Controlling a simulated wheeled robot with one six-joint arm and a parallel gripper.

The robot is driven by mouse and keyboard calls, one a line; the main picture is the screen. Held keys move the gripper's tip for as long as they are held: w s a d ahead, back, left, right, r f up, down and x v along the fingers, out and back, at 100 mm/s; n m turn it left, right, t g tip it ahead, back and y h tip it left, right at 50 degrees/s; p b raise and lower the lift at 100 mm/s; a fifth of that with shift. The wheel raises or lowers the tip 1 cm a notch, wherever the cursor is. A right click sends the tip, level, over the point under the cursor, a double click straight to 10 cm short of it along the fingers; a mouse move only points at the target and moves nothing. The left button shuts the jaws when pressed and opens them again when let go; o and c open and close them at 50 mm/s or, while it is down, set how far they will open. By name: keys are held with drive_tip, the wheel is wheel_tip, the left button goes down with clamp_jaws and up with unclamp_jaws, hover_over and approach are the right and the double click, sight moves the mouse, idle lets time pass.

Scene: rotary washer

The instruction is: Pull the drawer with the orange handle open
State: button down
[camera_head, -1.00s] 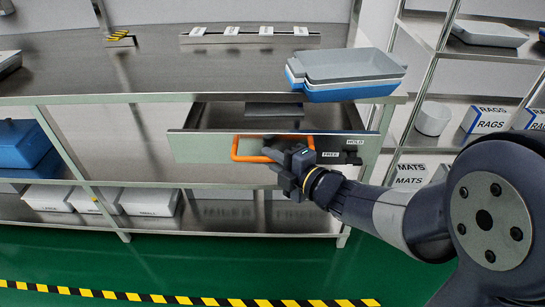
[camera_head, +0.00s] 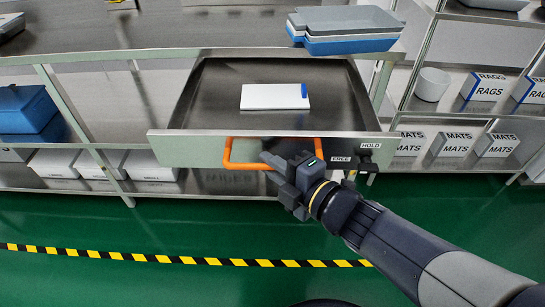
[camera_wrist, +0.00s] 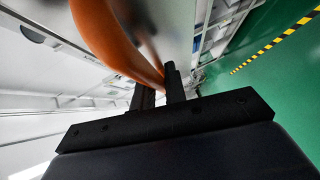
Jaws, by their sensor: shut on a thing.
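The drawer (camera_head: 200,152) under the steel bench is pulled well out, and its inside shows. A white board (camera_head: 262,97) with a blue end lies flat in it. The orange handle (camera_head: 228,150) is a wide loop on the drawer front. My gripper (camera_head: 272,165) is shut on the handle's lower right part. In the wrist view my two dark fingers (camera_wrist: 158,92) are at the orange handle (camera_wrist: 105,35). The exact contact is partly hidden by the fingers.
Labels HOLD (camera_head: 371,146) and FREE (camera_head: 341,158) sit at the drawer front's right end, by a small black latch part. Stacked trays (camera_head: 345,30) stand on the bench top (camera_head: 180,35). A shelf rack with MATS boxes (camera_head: 455,145) is at right. Green floor (camera_head: 150,220) in front is clear.

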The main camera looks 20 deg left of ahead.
drive_tip(key=shift+s+f, duration=0.1)
drive_tip(key=c, duration=1.5)
unclamp_jaws()
drive_tip(key=shift+o, duration=0.2)
drive_tip(key=shift+d, duration=0.1)
